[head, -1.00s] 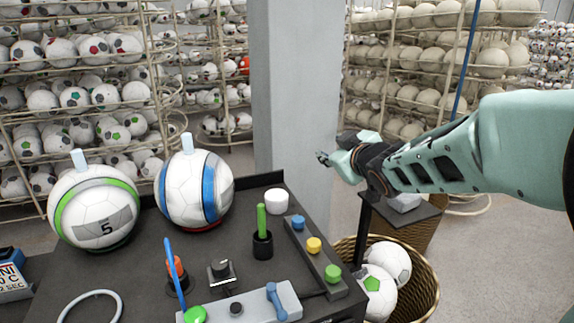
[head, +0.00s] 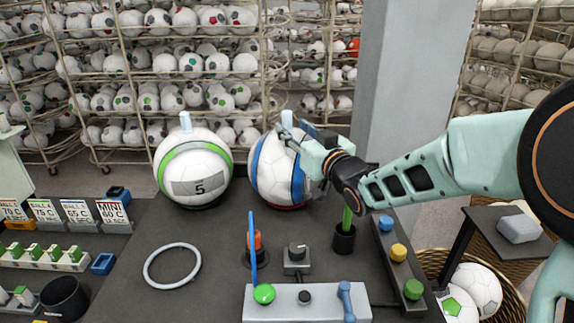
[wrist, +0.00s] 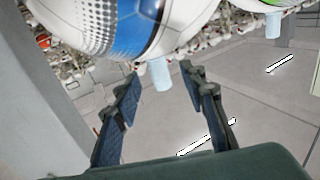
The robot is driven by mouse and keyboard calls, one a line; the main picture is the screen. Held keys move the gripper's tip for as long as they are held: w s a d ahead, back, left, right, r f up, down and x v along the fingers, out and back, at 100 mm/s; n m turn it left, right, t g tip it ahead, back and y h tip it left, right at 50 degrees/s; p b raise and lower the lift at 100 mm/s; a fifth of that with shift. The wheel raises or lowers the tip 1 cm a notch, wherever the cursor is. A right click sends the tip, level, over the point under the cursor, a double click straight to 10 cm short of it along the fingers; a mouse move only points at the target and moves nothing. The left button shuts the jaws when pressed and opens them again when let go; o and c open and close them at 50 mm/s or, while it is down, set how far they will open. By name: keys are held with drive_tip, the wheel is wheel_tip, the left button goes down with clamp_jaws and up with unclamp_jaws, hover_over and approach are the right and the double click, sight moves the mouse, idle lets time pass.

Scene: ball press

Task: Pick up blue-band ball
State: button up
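The blue-band ball (head: 270,178) is white with blue bands and sits on the dark worktop behind the controls. Its right side is partly hidden by my arm. My gripper (head: 287,128) is open at the top of this ball. In the wrist view the ball (wrist: 125,32) fills the top of the picture. Its pale blue peg (wrist: 161,76) shows between the tips of my two open fingers, apart from both; the depth is hard to tell.
A green-band ball (head: 194,170) marked 5, with its own peg, stands just left. A white ring (head: 172,265), a control box (head: 325,302) and a green-handled tool in a black cup (head: 345,238) are in front. A grey column (head: 405,90) rises behind right.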

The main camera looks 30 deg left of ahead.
sight(289, 124)
drive_tip(key=shift+p+x, duration=0.9)
drive_tip(key=shift+x, duration=1.75)
drive_tip(key=shift+f, duration=0.15)
drive_tip(key=shift+d, duration=0.1)
clamp_jaws()
